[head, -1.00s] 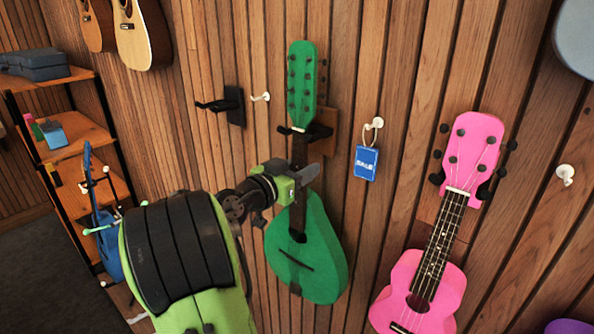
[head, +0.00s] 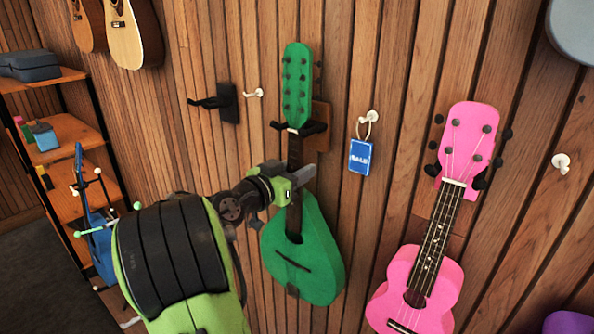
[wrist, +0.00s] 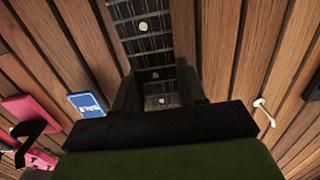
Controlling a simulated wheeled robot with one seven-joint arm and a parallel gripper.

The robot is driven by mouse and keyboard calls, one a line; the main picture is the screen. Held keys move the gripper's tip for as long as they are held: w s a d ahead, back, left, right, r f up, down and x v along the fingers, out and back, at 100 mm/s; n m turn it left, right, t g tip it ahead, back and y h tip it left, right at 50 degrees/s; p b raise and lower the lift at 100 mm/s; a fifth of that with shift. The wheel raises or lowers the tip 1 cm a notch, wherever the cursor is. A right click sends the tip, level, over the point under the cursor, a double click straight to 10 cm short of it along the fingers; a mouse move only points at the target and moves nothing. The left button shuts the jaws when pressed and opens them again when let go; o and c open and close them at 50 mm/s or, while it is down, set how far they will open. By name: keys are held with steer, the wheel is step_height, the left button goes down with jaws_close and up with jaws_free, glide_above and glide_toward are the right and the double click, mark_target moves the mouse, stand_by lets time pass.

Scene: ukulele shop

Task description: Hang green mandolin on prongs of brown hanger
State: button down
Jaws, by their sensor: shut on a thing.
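The green mandolin (head: 302,262) is upright against the slatted wall in the head view, its green headstock (head: 297,85) at the top. The brown hanger (head: 320,114) is on the wall behind the neck, just below the headstock. Its dark prongs (head: 312,128) show on both sides of the neck; whether they bear the weight I cannot tell. My gripper (head: 298,178) is shut on the neck below the hanger. In the wrist view the fretted neck (wrist: 148,45) runs between the two dark fingers (wrist: 158,92).
A black hanger (head: 225,103) and a white hook (head: 254,93) are empty to the left. A blue tag (head: 360,156) hangs from another white hook (head: 369,117) close on the right. A pink ukulele (head: 421,280) hangs further right. A shelf (head: 65,130) stands at the far left.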

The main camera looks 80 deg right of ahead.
steer(key=shift+f, duration=0.25)
steer(key=shift+r, duration=0.1)
steer(key=c, duration=0.7)
jaws_free()
steer(key=shift+o, duration=0.7)
steer(key=shift+f, duration=0.2)
steer(key=shift+a, duration=0.1)
steer(key=shift+b+v, duration=0.8)
steer(key=shift+v, duration=0.15)
